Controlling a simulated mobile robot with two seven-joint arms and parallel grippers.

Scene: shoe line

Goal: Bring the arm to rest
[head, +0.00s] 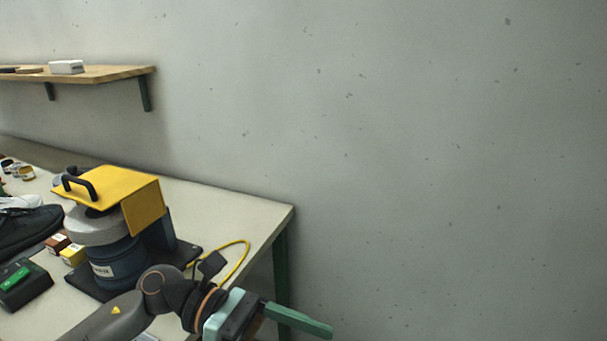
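My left arm comes in from the bottom left and reaches to the right, low in the head view. My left gripper (322,329) is past the bench's right end, in front of the wall and apart from the bench in the picture. One green finger shows clearly, pointing right and slightly down. The other finger is hidden or out of frame, so its opening cannot be told. No held object is seen. My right gripper is not in view.
The bench (225,200) carries a blue-grey machine (120,257) with a yellow hood (120,190), a dark shoe (28,232), small boxes (73,255) and a black-green device (20,284). A yellow cable (240,243) lies behind my wrist. A shelf (115,73) hangs upper left. Right of the bench is free.

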